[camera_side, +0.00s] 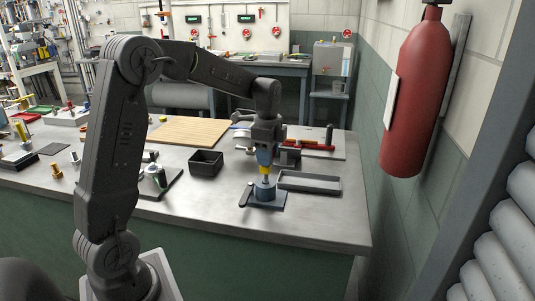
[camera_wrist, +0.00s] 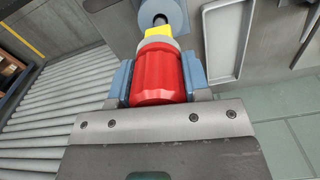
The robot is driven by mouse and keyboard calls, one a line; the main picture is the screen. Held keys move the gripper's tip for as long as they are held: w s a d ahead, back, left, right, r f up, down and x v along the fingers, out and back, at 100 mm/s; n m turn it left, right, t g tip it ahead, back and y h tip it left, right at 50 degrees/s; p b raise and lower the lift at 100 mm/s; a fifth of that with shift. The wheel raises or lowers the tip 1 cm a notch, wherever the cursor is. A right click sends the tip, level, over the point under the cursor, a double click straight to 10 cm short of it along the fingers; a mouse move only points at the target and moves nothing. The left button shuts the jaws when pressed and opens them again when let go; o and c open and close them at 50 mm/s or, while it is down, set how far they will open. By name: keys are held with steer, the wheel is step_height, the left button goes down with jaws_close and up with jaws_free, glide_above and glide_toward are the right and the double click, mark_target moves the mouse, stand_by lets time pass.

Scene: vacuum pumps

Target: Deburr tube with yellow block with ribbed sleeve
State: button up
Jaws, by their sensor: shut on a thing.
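My gripper (camera_wrist: 157,80) is shut on the tool with the red ribbed sleeve (camera_wrist: 157,72), with one blue finger on each side of it. A pale collar and a yellow block (camera_wrist: 158,36) stick out beyond the sleeve. In the side view my gripper (camera_side: 264,155) points down, with the yellow block (camera_side: 265,170) below it. Directly under the block stands a blue-grey round holder (camera_side: 265,191) on a flat base; its round top (camera_wrist: 177,15) shows in the wrist view with a dark centre. I cannot tell whether the block touches it.
A shallow grey tray (camera_side: 309,182) lies right beside the holder. A black bin (camera_side: 205,163) stands to the left, with a wooden board (camera_side: 190,131) behind it. A red-handled tool (camera_side: 310,145) lies behind the tray. The front right of the table (camera_side: 320,220) is clear.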

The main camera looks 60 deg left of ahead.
steer(key=n, duration=0.4)
steer(key=shift+f+n, duration=0.1)
steer(key=shift+n, duration=0.2)
steer(key=n, duration=0.4)
steer(key=m, duration=0.5)
steer(key=shift+m, duration=0.4)
steer(key=m, duration=0.5)
steer(key=shift+m, duration=0.4)
steer(key=shift+r, duration=3.1)
